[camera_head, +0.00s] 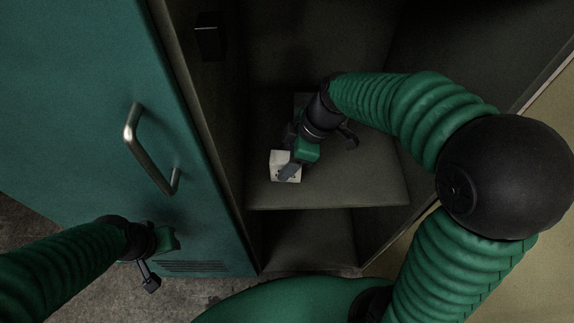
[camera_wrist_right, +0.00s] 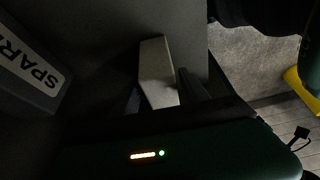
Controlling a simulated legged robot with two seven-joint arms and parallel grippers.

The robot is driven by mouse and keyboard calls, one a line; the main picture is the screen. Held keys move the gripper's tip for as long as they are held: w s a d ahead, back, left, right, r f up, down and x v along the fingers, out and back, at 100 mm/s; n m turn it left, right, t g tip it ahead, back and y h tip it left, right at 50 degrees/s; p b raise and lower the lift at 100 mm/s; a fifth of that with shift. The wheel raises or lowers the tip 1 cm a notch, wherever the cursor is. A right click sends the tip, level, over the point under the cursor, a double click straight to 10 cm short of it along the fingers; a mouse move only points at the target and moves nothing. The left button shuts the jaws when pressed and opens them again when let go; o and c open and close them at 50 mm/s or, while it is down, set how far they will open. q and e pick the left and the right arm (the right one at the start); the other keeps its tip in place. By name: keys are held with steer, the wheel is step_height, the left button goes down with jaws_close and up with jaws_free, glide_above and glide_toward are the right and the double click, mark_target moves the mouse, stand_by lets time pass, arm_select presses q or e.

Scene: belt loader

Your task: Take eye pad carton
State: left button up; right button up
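A small white carton (camera_head: 279,162) sits on the cabinet shelf, near its front left. My right gripper (camera_head: 288,172) reaches down over it, and one dark finger crosses its near side. In the right wrist view the pale carton (camera_wrist_right: 158,75) stands between the two dark fingers, close to both. Whether both fingers press on it cannot be told. No print naming the carton is legible. My left gripper (camera_head: 150,281) hangs low in front of the teal door, away from the carton; its finger opening is unclear.
The teal cabinet door (camera_head: 80,90) stands open at left with a metal handle (camera_head: 130,135). The shelf (camera_head: 350,185) is bare at right. The compartment below (camera_head: 310,238) looks empty.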

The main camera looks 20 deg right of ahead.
steer(key=shift+a, duration=0.2)
steer(key=c, duration=0.7)
steer(key=shift+d, duration=0.15)
jaws_close()
steer(key=shift+r, duration=0.1)
